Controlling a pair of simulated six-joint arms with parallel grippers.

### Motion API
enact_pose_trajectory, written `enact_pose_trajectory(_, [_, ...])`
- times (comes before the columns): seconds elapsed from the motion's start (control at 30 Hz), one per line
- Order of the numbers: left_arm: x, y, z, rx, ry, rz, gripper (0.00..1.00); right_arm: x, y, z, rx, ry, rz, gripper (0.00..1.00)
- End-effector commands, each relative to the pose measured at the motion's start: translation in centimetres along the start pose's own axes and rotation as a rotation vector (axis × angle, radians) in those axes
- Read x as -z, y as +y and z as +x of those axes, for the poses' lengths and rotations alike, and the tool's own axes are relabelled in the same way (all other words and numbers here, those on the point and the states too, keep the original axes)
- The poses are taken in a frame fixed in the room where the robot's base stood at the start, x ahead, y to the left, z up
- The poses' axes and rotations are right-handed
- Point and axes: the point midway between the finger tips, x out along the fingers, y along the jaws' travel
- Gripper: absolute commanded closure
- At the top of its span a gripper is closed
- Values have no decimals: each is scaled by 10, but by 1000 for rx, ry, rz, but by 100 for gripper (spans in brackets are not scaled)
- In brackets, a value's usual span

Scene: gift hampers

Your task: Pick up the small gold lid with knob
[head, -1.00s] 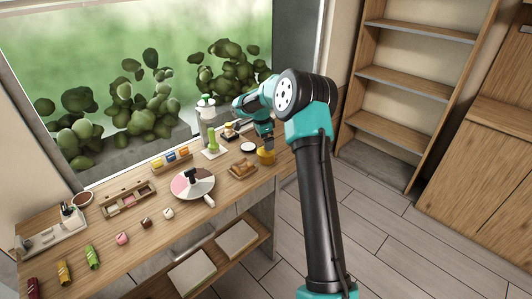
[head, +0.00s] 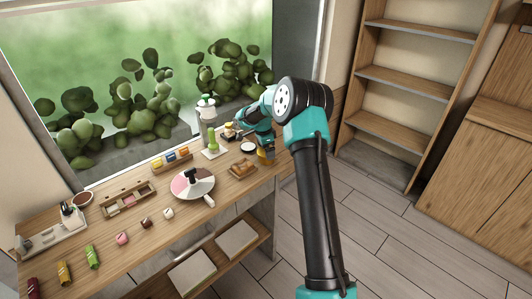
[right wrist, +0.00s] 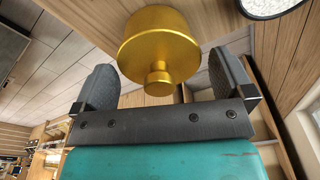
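The small gold lid (right wrist: 160,42) shows large in the right wrist view, with its round knob (right wrist: 158,78) facing my gripper. In the head view, the gold lid (head: 266,156) is near the right end of the wooden table, partly hidden by my right gripper (head: 266,149). In the right wrist view my right gripper (right wrist: 162,76) is open, with one dark finger on each side of the knob. A gap shows between each finger and the knob. My left gripper is not in view.
A white round dish (head: 248,147) lies close to the gold lid, left of it. A small wooden tray (head: 243,169) is nearby. The table's right edge is close.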

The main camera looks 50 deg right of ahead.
Motion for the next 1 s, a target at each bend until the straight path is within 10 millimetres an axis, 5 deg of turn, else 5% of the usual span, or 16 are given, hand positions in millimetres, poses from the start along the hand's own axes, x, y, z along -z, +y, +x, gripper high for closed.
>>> enact_pose_trajectory(0.4, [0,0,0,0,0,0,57,0,0,0,0,0,0,39])
enact_pose_trajectory(0.77, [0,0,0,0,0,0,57,1,0,-5,0,0,0,39])
enact_pose_trajectory(1.0, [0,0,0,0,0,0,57,4,0,-26,2,1,0,39])
